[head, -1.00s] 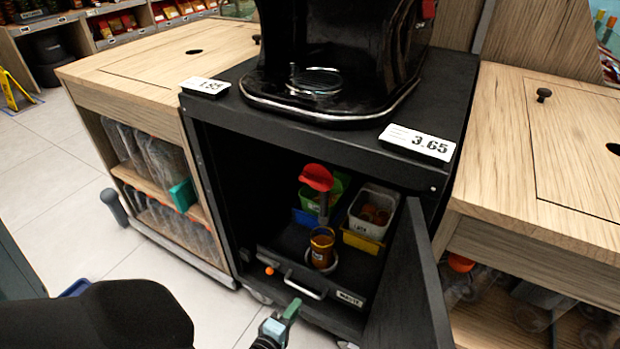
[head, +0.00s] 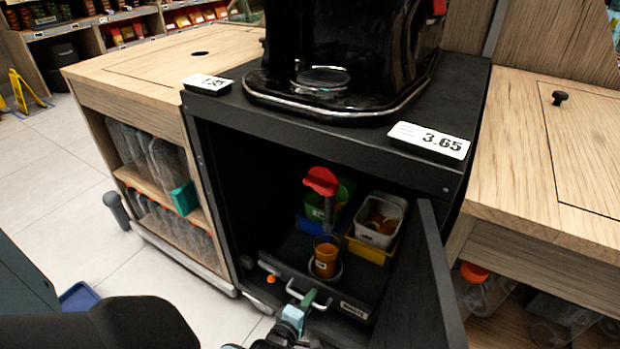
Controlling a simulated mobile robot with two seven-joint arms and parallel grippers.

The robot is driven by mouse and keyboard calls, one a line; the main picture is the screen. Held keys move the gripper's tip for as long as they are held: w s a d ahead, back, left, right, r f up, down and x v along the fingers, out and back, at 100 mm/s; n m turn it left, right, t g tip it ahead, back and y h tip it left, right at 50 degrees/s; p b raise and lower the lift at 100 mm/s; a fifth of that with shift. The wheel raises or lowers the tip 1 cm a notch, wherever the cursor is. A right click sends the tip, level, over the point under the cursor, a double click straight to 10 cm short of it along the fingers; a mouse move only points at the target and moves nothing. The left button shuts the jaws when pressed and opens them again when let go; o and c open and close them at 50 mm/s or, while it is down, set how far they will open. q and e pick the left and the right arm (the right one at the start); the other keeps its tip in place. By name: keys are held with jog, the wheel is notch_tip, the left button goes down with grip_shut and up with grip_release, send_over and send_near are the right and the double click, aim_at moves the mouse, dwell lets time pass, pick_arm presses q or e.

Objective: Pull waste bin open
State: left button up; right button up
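The waste bin is a dark drawer (head: 330,299) low inside the black cabinet, with a small white label (head: 354,310) and a silver bar handle (head: 320,304) on its front. The drawer sits inside the cabinet. My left gripper (head: 304,304), with a green fingertip and light blue parts, is at the handle and overlaps it in the picture. I cannot tell whether the fingers are around the handle or touching it, nor whether they are shut. My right gripper is not in view.
The cabinet door (head: 418,285) stands open on the right. An orange cup (head: 326,258), a red-topped tool (head: 321,181), a grey container (head: 380,222) and a yellow bin (head: 368,250) are above the drawer. Open tiled floor (head: 60,210) lies to the left.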

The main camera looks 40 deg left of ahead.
pick_arm(q)
grip_shut()
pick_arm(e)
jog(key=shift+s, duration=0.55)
